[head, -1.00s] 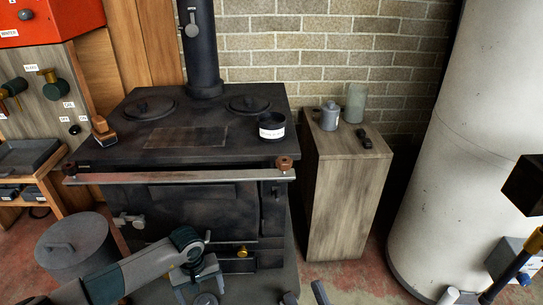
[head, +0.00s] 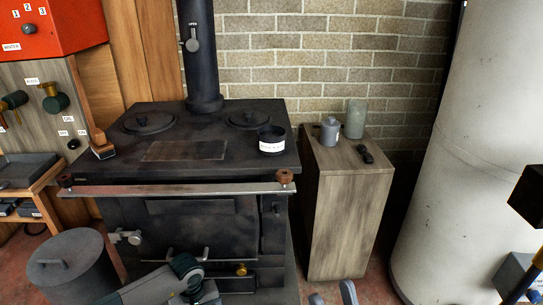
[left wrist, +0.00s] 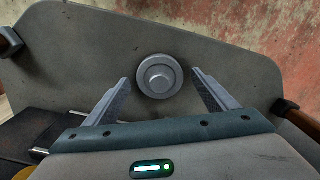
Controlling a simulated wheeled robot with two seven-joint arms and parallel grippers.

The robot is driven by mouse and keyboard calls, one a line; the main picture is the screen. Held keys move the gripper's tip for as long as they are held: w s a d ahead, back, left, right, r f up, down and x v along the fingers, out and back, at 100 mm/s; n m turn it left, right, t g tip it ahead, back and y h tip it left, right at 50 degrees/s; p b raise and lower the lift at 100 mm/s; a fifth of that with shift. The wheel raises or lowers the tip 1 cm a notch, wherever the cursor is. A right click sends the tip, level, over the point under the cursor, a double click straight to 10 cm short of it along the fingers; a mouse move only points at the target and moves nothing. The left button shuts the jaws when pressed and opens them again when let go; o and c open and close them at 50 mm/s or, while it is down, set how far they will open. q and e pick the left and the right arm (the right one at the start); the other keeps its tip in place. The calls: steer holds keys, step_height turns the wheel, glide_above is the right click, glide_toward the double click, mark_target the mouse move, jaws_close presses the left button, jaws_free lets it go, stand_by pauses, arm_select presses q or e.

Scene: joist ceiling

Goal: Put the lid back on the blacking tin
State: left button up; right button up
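The blacking tin (head: 272,140) is a short black open cylinder with a white label. It stands upright on the front right of the black stove top (head: 215,163). In the left wrist view, a round grey lid (left wrist: 160,76) with a raised centre lies on a grey plate. My left gripper (left wrist: 160,84) is open and points at this lid, which shows between its fingertips; contact cannot be told. In the head view my left arm (head: 160,288) comes in at the bottom, its fingers cut off. My right gripper (head: 333,296) shows two spread, empty fingertips at the bottom edge.
A rail (head: 180,188) with brown ends runs along the stove front. A wooden cabinet (head: 345,200) at right bears a grey jar (head: 329,131), a green-grey cylinder (head: 355,119) and a dark object (head: 365,154). A lidded drum (head: 70,265) stands at lower left, a white tank (head: 450,160) at right.

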arm_select(q)
steer(key=c, duration=1.1)
steer(key=shift+o, duration=0.2)
steer(key=shift+r, duration=0.1)
steer(key=shift+r+p, duration=1.05)
steer(key=shift+r, duration=0.7)
steer(key=shift+r+p, duration=1.4)
steer(key=shift+r, duration=1.1)
steer(key=shift+r, duration=0.1)
